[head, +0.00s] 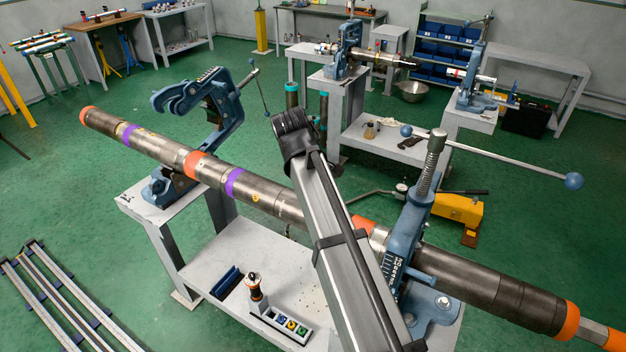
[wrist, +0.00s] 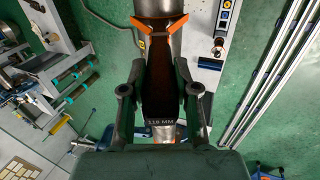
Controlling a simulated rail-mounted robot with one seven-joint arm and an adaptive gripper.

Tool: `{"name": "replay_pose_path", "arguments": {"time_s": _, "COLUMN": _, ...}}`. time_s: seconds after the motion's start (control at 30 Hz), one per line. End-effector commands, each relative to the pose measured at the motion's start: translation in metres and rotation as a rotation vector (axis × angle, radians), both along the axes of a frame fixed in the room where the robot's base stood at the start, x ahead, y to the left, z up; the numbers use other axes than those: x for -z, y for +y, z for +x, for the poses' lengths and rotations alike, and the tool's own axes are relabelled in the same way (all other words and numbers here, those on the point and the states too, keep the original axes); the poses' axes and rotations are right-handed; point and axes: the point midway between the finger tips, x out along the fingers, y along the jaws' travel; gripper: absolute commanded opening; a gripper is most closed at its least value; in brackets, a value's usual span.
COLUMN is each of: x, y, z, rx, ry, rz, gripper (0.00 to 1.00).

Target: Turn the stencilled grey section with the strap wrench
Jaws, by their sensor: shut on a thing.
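The long pipe (head: 270,200) lies across the bench, with grey steel sections between orange and purple bands. I cannot pick out the stencilling on any section in the head view. In the wrist view, my gripper (wrist: 160,92) is shut on the strap wrench (wrist: 160,75), a dark tool marked "118 MM" with a splayed orange end. The orange end lies over the grey pipe section (wrist: 176,45). I cannot tell whether the strap is around it or tight. In the head view my arm hides my gripper, the wrench and part of the pipe.
A blue vise (head: 415,240) grips the pipe at the right. Another blue vise (head: 205,110) stands with its upper jaw raised at the left.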

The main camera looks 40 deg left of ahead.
Motion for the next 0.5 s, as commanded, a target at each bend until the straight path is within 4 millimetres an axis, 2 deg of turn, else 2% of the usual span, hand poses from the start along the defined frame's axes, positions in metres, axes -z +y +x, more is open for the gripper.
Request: {"name": "replay_pose_path", "arguments": {"time_s": 0.5, "x": 0.015, "y": -0.008, "z": -0.025, "rx": -0.002, "ry": -0.097, "rz": 0.024, "gripper": 0.00}}
